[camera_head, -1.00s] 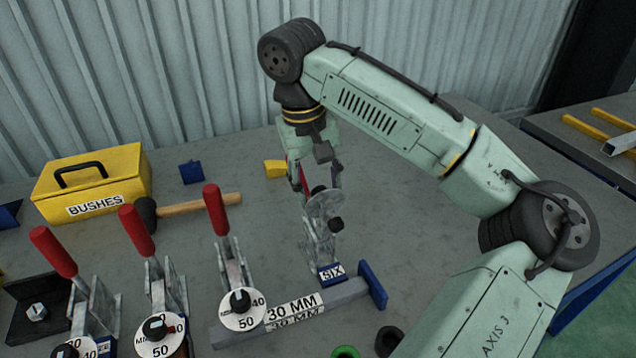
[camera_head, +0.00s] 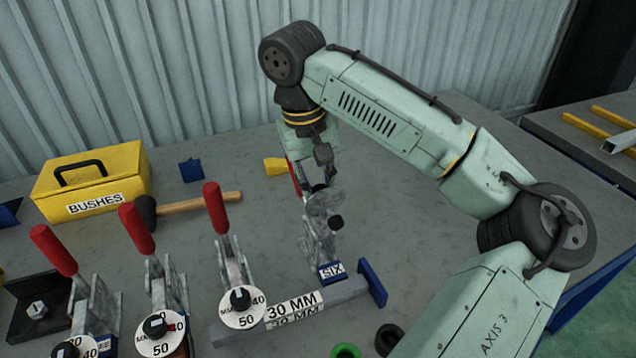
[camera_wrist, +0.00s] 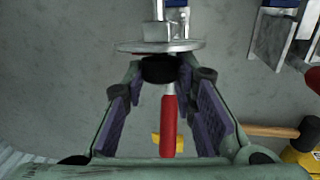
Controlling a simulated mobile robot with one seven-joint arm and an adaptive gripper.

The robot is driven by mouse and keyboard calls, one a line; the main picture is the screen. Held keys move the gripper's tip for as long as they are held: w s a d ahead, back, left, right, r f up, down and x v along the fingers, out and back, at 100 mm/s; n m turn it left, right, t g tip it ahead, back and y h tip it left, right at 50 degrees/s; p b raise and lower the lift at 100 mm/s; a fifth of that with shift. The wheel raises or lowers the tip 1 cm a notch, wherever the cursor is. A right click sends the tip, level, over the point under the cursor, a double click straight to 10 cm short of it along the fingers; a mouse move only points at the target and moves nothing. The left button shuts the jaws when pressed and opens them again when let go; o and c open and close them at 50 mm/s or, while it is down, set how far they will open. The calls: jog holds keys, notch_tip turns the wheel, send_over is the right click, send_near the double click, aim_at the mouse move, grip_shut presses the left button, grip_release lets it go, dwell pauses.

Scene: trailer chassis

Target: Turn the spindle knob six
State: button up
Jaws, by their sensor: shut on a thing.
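The clamp labelled SIX (camera_head: 331,271) stands on the bench with its spindle raised. Its grey dial disc (camera_head: 321,204) shows its plain back in the head view, with a dark tip (camera_head: 336,222) on the near side. In the wrist view the disc (camera_wrist: 160,46) is nearly edge-on and the black spindle knob (camera_wrist: 158,70) is under it. My gripper (camera_head: 316,187) is behind the disc. Its two fingers in the wrist view (camera_wrist: 160,80) are shut on the knob, one on each side. The clamp's red handle (camera_wrist: 169,122) shows between the fingers.
Several other red-handled clamps stand at left, the nearest with a 40/50 dial (camera_head: 243,308). A hammer (camera_head: 200,204), a yellow BUSHES box (camera_head: 95,180) and a yellow wedge (camera_head: 275,166) lie behind. A 30 MM bar (camera_head: 345,291) lies in front.

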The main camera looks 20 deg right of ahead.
grip_shut()
jog(key=y, duration=0.4)
jog(key=shift+d+n, duration=0.25)
jog(key=shift+n, duration=0.05)
jog(key=y, duration=0.4)
jog(key=shift+d+f+n+g+y, duration=0.15)
jog(key=shift+d+n+g+y, duration=0.15)
jog(key=shift+n, duration=0.1)
jog(key=y, duration=0.2)
jog(key=n+g+y, duration=0.1)
jog(key=y, duration=0.1)
jog(key=shift+w+d+f, duration=0.1)
jog(key=shift+d+f, duration=0.05)
jog(key=shift+f, duration=0.05)
jog(key=y, duration=0.1)
jog(key=g+y, duration=0.1)
jog(key=y, duration=0.1)
jog(key=n+y, duration=0.1)
jog(key=shift+d+f+y, duration=0.1)
jog(key=shift+f+y, duration=0.15)
jog(key=shift+y, duration=0.05)
jog(key=o, duration=1)
grip_release()
